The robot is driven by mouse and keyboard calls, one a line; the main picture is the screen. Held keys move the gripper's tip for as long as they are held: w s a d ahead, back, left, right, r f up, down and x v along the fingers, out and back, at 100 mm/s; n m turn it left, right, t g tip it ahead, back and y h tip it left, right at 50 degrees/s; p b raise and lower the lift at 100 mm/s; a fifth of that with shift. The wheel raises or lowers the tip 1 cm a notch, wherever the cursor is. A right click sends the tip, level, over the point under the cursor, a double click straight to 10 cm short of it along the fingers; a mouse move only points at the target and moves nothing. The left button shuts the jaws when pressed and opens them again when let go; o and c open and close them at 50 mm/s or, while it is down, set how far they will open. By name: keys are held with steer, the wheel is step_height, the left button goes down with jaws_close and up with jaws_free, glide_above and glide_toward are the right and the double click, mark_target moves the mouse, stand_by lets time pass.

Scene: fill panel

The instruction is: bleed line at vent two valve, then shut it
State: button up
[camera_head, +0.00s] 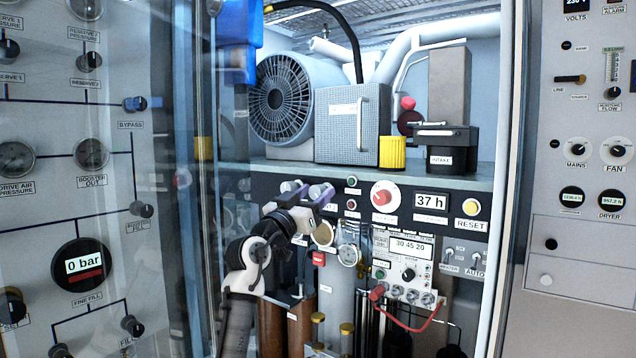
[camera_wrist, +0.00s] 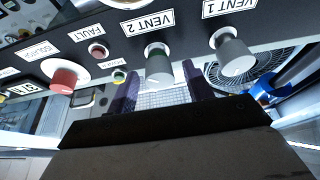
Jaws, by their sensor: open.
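The vent two valve is a grey-green round knob (camera_wrist: 159,64) under the VENT 2 label in the wrist view, which is upside down. My gripper (camera_wrist: 158,82) is open, its two dark purple fingers on either side of that knob in the picture. I cannot tell whether either finger touches it. The grey vent one knob (camera_wrist: 234,54) is to the right of the fingers. In the head view my gripper (camera_head: 311,193) is at the upper edge of the control panel, and my wrist and fingers partly hide the vent knobs.
A red knob (camera_wrist: 66,77) and small indicator buttons sit on the same panel. Above it, in the head view, are a fan compressor (camera_head: 283,98) and a yellow cap (camera_head: 392,152) on a shelf. A glass door (camera_head: 195,180) stands at left. A gauge (camera_head: 84,266) reads 0 bar.

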steer(key=shift+x, duration=1)
steer(key=c, duration=1)
steer(key=shift+o, duration=0.2)
steer(key=shift+r+n+t+y+p, duration=0.1)
steer(key=shift+n+t+y+p, duration=0.45)
steer(key=shift+n+p, duration=0.8)
steer(key=shift+n+y, duration=0.45)
steer(key=shift+n, duration=0.5)
steer(key=o, duration=1)
steer(key=shift+c, duration=0.2)
